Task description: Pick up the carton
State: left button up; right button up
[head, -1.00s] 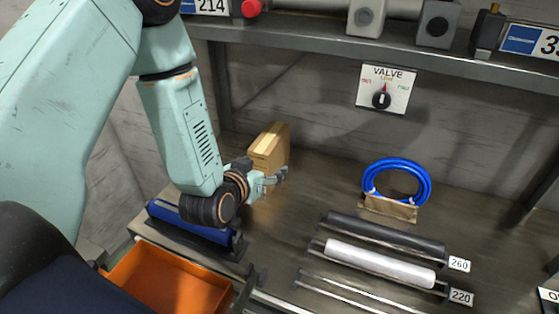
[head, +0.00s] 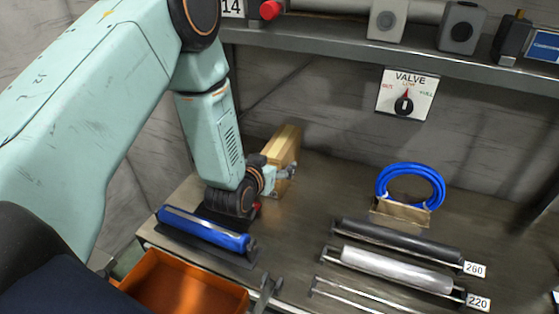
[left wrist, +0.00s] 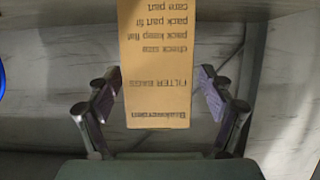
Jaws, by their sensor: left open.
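The carton (head: 285,147) is a tan cardboard box standing upright on the bench near the back wall in the head view. In the left wrist view the carton (left wrist: 156,65) shows printed text, upside down, and stands between the two fingers. My left gripper (head: 285,172) is at the carton's near side, low down, and partly hides it. In the left wrist view my left gripper (left wrist: 158,95) is open, with a gap visible on each side of the carton. My right gripper is not in view.
A blue roll (head: 205,228) lies in front of my left wrist, and an orange bin (head: 180,285) sits at the bench's front edge. A blue hose coil (head: 411,184), a black roll (head: 398,240) and a white roll (head: 397,268) lie to the right. A shelf (head: 360,55) runs above.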

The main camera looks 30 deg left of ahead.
pick_arm(q)
jog(key=shift+w+f, duration=0.15)
jog(key=shift+w, duration=0.35)
jog(key=shift+w+d, duration=0.2)
jog(key=shift+w, duration=0.05)
jog(key=shift+a+f, duration=0.1)
jog(key=shift+a, duration=0.2)
jog(key=c, duration=0.4)
jog(key=shift+d, duration=0.2)
jog(key=c, duration=0.5)
jog(key=shift+a, duration=0.15)
jog(key=c, duration=0.6)
jog(key=shift+c, duration=0.3)
